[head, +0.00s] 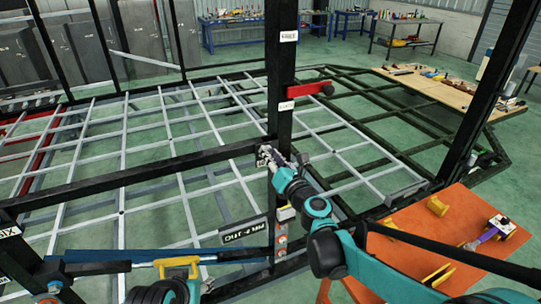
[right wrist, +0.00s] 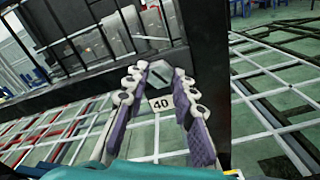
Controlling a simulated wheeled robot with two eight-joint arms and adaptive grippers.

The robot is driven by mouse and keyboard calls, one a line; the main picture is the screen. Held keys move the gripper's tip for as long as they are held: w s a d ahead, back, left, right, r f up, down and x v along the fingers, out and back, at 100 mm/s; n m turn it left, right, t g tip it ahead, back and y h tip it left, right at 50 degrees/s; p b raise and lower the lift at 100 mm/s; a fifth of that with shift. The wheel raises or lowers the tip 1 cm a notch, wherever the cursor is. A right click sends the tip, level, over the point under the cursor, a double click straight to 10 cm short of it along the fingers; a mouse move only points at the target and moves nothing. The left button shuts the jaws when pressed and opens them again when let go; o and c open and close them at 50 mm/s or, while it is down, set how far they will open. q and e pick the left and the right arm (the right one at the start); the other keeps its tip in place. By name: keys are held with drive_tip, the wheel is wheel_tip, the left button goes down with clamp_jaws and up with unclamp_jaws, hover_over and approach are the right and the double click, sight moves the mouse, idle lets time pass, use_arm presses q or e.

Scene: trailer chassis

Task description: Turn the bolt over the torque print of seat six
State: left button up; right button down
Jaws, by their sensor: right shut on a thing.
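My right gripper (head: 268,156) is at the upright black post (head: 279,75), where the horizontal black beam meets it. In the right wrist view, its two purple and white fingers (right wrist: 161,82) close on both sides of a grey hexagonal bolt head (right wrist: 160,72). A white print reading 40 (right wrist: 160,104) sits just below the bolt, between the fingers. The gripper hides the bolt in the head view. Parts of my left arm show at the bottom left, but its fingers cannot be made out.
An orange table (head: 400,255) at the lower right holds yellow brackets (head: 437,206) and a white, yellow and purple item (head: 490,232). A red bar (head: 300,90) juts from the post above my gripper. A grey grid frame (head: 165,130) spreads behind. A wooden bench (head: 445,95) holds tools.

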drive_tip(key=c, duration=1.2)
unclamp_jaws()
drive_tip(key=shift+s+d, duration=0.1)
drive_tip(key=shift+s, duration=0.05)
drive_tip(key=v, duration=1.2)
